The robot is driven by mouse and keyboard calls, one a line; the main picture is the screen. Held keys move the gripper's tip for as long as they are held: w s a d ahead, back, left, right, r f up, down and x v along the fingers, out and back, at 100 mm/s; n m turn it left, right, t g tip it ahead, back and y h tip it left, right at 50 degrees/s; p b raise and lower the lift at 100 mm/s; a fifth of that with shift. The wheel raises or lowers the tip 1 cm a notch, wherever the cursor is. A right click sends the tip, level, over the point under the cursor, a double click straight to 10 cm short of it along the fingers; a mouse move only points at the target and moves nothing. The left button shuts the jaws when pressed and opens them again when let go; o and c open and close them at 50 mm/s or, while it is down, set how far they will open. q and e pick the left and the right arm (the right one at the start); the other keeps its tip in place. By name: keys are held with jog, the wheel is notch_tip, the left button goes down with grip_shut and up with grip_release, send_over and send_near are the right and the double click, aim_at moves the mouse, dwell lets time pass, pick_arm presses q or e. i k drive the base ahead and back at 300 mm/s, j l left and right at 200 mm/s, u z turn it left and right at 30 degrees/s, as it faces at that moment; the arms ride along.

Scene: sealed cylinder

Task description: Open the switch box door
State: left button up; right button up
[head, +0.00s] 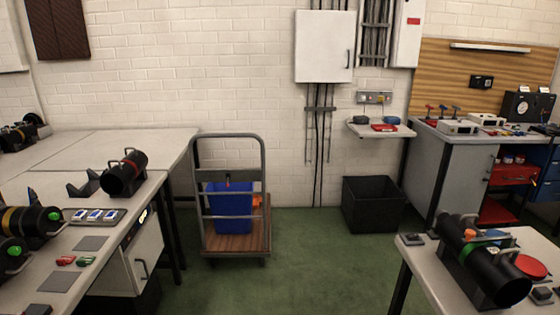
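A white wall box (322,46), which looks like the switch box, hangs on the brick wall at the upper middle of the head view. Its door is closed and has a dark vertical handle (348,59) near its right edge. Cables and conduits run down from its underside. A second, narrower white box (406,32) with a red label hangs to its right, partly cut off by the top of the picture. Neither of my grippers is in view.
A trolley (264,190) with a blue bin (229,206) and a black crate (372,204) stand below the wall. A left bench (60,155) and a right front table (420,262) carry black cylinders. Green floor (320,265) between them is clear.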

aim_at(326, 38)
jog(key=i+z, duration=0.1)
jog(key=i, duration=1)
jog(key=i+j+z, duration=0.1)
jog(key=i, duration=1.05)
jog(key=i+l+z, duration=0.1)
jog(key=i, duration=0.55)
jog(key=i+l+z, duration=0.1)
jog(key=i, duration=0.55)
